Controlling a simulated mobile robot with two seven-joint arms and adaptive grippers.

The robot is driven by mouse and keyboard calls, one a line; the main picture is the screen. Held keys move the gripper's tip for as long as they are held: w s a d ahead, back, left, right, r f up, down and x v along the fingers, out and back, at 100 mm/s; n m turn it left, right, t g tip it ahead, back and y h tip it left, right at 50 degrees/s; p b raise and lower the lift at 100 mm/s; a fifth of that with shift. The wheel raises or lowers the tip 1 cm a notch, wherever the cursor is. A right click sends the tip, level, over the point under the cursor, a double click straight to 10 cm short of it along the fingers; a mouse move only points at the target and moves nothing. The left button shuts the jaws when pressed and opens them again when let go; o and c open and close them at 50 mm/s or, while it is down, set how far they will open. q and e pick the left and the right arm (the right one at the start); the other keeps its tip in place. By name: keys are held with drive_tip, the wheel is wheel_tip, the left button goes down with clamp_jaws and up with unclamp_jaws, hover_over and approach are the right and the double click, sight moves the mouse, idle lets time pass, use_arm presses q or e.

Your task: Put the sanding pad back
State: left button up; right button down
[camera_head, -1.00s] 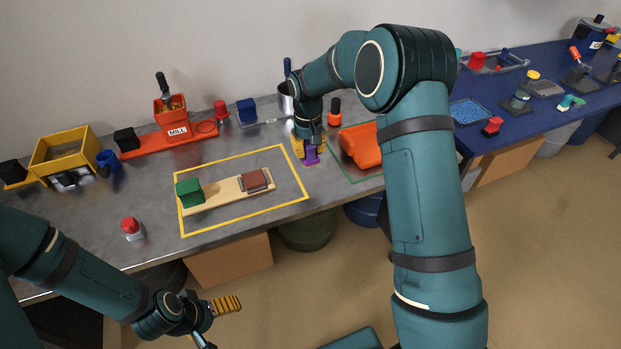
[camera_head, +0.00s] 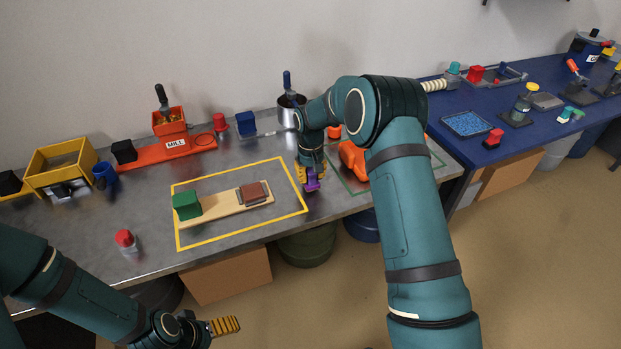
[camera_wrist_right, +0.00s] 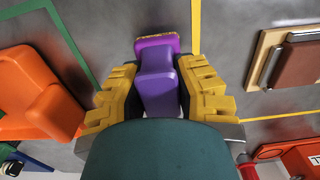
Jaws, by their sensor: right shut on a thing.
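The sanding pad is a purple block with a grip and a thin yellowish edge along its wider end. My right gripper (camera_head: 311,176) is shut on the sanding pad (camera_head: 312,184), just right of the yellow outline. In the right wrist view, the yellow fingers of the right gripper (camera_wrist_right: 160,88) lie on both sides of the purple pad (camera_wrist_right: 157,72). I cannot tell whether the pad touches the bench. One yellow finger of my left gripper (camera_head: 223,326) shows low in the head view, in front of the bench; its other finger is not clear.
The yellow outline (camera_head: 241,241) holds a wooden board (camera_head: 225,204) with a green block (camera_head: 187,205) and a brown block (camera_head: 251,193). An orange object (camera_head: 353,160) lies in the green outline (camera_head: 437,160).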

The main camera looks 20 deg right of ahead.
sight(310, 169)
drive_tip(key=shift+f, duration=0.45)
drive_tip(key=shift+f, duration=0.15)
drive_tip(key=c, duration=0.9)
unclamp_jaws()
drive_tip(key=shift+o, duration=0.2)
drive_tip(key=shift+r, duration=0.2)
wheel_tip(310, 169, up, 12)
drive_tip(key=shift+p, duration=0.95)
